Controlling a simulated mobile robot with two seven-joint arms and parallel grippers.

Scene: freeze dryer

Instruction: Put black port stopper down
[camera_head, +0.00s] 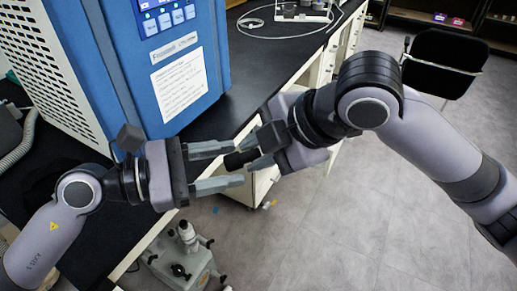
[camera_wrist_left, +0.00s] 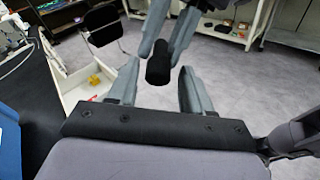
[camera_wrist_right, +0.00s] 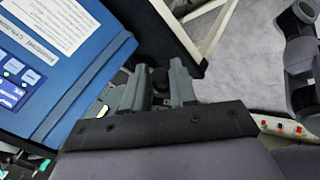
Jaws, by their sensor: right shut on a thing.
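The black port stopper (camera_head: 236,160) is a short dark cylinder. My right gripper (camera_head: 250,157) is shut on it and holds it in the air beyond the bench edge. The stopper's free end points left in the head view, toward my left gripper (camera_head: 237,164). My left gripper is open, with its fingers spread above and below the stopper. The left wrist view shows the stopper (camera_wrist_left: 159,65) between the left fingers with gaps on both sides. In the right wrist view the stopper (camera_wrist_right: 159,80) sits between the right fingers, partly hidden.
The blue freeze dryer (camera_head: 185,45) stands on the black bench (camera_head: 262,75) at the left. An open white drawer (camera_wrist_left: 85,85) holds a small yellow thing. A grey pump-like device (camera_head: 185,260) is below the bench.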

